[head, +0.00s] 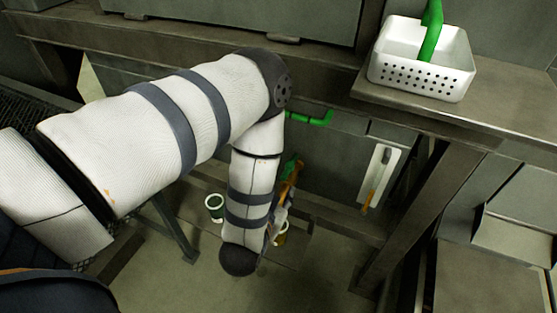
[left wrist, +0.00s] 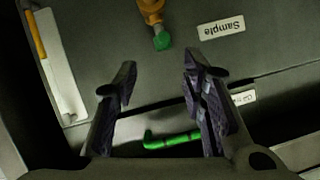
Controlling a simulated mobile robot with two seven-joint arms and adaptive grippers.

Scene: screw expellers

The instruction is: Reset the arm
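My left arm comes in from the left in the head view, bends at a dark elbow joint and hangs down in front of the machine. My left gripper is mostly hidden behind its wrist there. In the left wrist view the left gripper (left wrist: 158,76) shows two dark fingers spread apart, with nothing between them. Beyond the fingers are a grey machine surface, an orange spout with a green tip (left wrist: 157,26) and a green bar (left wrist: 172,140). My right gripper is in neither view.
A white perforated basket (head: 420,82) with a green handle stands on the ledge at the upper right. A white panel with a yellow-orange handle (head: 378,178) is on the machine front. A metal beam slants at the right.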

